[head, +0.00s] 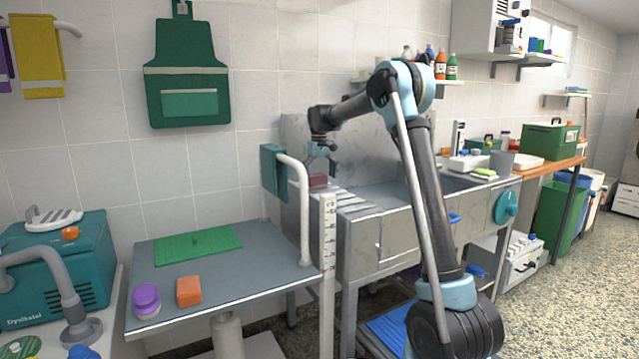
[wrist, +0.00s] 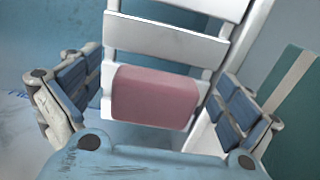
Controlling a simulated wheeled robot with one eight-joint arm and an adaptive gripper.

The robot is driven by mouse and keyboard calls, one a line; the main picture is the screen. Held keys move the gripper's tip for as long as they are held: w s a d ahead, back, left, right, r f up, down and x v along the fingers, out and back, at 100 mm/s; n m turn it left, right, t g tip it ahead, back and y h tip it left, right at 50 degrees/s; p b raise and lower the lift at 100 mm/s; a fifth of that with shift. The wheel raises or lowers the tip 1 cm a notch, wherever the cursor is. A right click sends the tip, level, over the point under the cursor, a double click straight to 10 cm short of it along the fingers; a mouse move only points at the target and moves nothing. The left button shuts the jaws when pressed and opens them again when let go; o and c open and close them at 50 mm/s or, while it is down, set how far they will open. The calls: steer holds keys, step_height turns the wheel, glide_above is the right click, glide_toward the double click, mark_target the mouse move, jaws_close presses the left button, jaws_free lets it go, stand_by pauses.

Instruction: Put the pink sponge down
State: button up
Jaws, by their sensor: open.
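The pink sponge (wrist: 155,97) is a rounded block lying on a white slatted rack (wrist: 165,46) in the wrist view. It sits between my two spread fingers, with a visible gap on both sides. In the head view the sponge (head: 317,181) shows small at the left end of the steel tub, by the rack's slats (head: 350,200). My gripper (head: 322,158) is open and empty just above it, pointing down. The sponge's underside is hidden.
The steel tub (head: 385,240) extends right. A grey table (head: 240,275) at left holds a green mat (head: 197,244), an orange block (head: 189,290) and a purple item (head: 146,299).

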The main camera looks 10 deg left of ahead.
step_height(320, 180, up, 11)
steer(key=s+d+f+m+t, duration=0.1)
steer(key=s+d+f+m, duration=0.15)
steer(key=s+d, duration=2.15)
steer(key=s+d+f+m, duration=0.2)
steer(key=s+d+f, duration=0.3)
steer(key=s+f, duration=0.6)
steer(key=s+d+f+m+t, duration=0.1)
steer(key=s+d+f, duration=0.4)
steer(key=s+f, duration=0.7)
steer(key=s+m, duration=0.1)
steer(key=s, duration=0.3)
steer(key=shift+s+f, duration=0.15)
steer(key=shift+f, duration=0.15)
steer(key=shift+d+m, duration=0.1)
steer(key=shift+m, duration=0.15)
steer(key=shift+w+f, duration=0.2)
steer(key=shift+w, duration=0.25)
